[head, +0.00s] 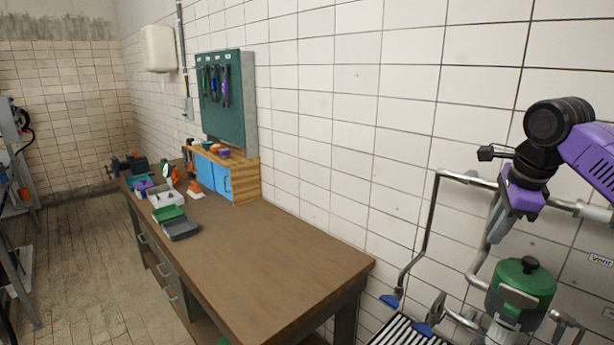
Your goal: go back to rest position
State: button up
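My arm, with purple links and black joints, reaches in from the right edge in the head view. My gripper (506,222) is at its lower end, in front of the white tiled wall and the metal pipes. It points down, above and slightly left of a green rounded vessel with a black knob (524,285). The gripper is small and seen against the pipework, so its fingers are hard to make out. I see nothing clearly held in it, and I cannot tell whether it is open or shut.
A brown workbench (250,262) stands left of the arm, its near half bare. Trays, including a grey one (183,229), and a blue-doored cabinet (213,175) are at its far end. A green tool board (224,100) hangs above. Metal pipes (431,215) run close around my gripper.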

jog(key=w+a+n+t+y, duration=0.3)
jog(key=w+a+n+t, duration=0.5)
jog(key=w+a+n, duration=0.3)
jog(key=s+a+f+n+t+y+b, duration=0.25)
jog(key=s+a+t, duration=0.2)
jog(key=a, duration=0.55)
jog(key=s+a+f+n+h+b, duration=0.1)
jog(key=s+f+n, duration=0.2)
jog(key=s+f, duration=0.5)
jog(key=s+a+f+n+g+h+b, duration=0.1)
jog(key=s+f, duration=0.8)
jog(key=s, duration=2)
jog(key=s+a+f+n+h+b, duration=0.1)
jog(key=s+f+n, duration=0.4)
jog(key=s, duration=1.3)
notch_tip(320, 180, down, 4)
jog(key=shift+s+r+h+b, duration=0.15)
jog(key=shift+r+h+b, duration=0.1)
jog(key=shift+h+b, duration=0.7)
